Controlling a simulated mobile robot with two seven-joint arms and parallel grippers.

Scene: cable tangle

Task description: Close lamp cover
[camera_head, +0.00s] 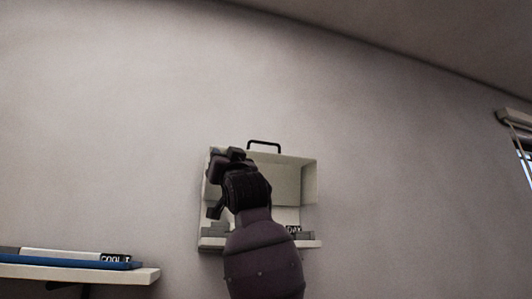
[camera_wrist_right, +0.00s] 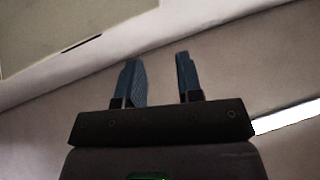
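A pale, box-shaped lamp housing (camera_head: 310,180) is mounted on the wall, with a dark handle (camera_head: 264,143) at its top. Its front appears open and the pale inside shows. I cannot tell clearly which part is the cover. My right arm reaches up in front of it and hides its left and middle parts. My right gripper (camera_head: 213,186) is at the housing's left edge, with its fingers apart. In the right wrist view the gripper (camera_wrist_right: 157,66) is open with nothing between its fingers. A pale panel (camera_wrist_right: 45,35) with a dark slot lies beyond the fingers, upper left. My left gripper is not in view.
A white shelf (camera_head: 140,276) with books (camera_head: 65,257) on it is at the lower left. A window with a blind (camera_head: 516,118) is at the right edge. The wall around the housing is bare.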

